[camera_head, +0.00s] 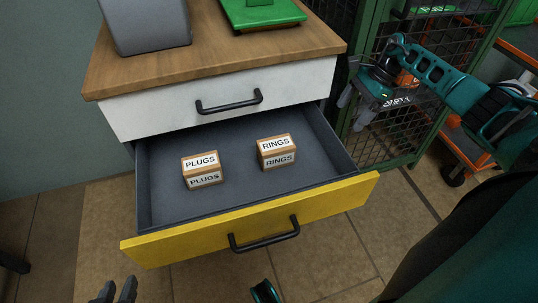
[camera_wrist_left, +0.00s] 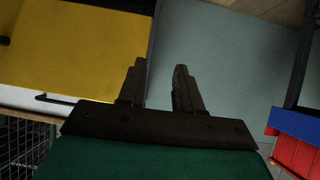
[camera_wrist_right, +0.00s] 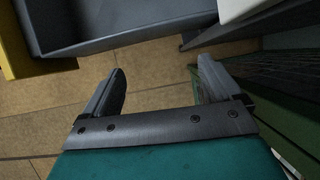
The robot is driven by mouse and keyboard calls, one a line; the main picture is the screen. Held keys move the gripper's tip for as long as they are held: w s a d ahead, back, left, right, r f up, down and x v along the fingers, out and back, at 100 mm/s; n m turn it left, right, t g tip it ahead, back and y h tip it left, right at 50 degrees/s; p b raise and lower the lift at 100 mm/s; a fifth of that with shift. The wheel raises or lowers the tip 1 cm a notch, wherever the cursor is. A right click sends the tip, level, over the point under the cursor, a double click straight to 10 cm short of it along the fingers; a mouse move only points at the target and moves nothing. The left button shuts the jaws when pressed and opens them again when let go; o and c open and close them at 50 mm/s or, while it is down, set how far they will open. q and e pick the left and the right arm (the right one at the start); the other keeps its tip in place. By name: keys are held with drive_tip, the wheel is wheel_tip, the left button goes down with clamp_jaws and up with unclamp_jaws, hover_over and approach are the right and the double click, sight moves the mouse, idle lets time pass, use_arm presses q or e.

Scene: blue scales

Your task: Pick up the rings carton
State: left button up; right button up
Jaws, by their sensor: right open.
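The rings carton (camera_head: 277,151) is a small brown box with white RINGS labels. It stands in the right half of the open drawer (camera_head: 235,212) in the head view, apart from the drawer walls. My right gripper (camera_head: 352,108) is open and empty, outside the drawer to its right; its spread fingers also show in the right wrist view (camera_wrist_right: 160,90). My left gripper (camera_head: 118,290) is at the bottom left edge of the head view, in front of the drawer. Its fingers stand apart with nothing between them in the left wrist view (camera_wrist_left: 160,85).
A similar plugs carton (camera_head: 202,170) stands left of the rings carton. The yellow-fronted drawer sits under a shut white drawer (camera_head: 225,98) and a wooden top with a grey box (camera_head: 146,25) and green scale (camera_head: 262,12). A green mesh cage (camera_head: 400,135) stands to the right.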

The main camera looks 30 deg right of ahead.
drive_tip(key=d, duration=0.2)
hover_over(282, 142)
drive_tip(key=d, duration=0.3)
drive_tip(key=shift+n+g+h, duration=0.3)
drive_tip(key=x, duration=0.5)
drive_tip(key=shift+s+a+f, duration=0.15)
drive_tip(key=shift+s+a, duration=0.1)
drive_tip(key=shift+a, duration=0.1)
drive_tip(key=shift+c, duration=0.4)
drive_tip(key=c, duration=1.2)
drive_tip(key=shift+c, duration=0.4)
drive_tip(key=shift+r, duration=0.2)
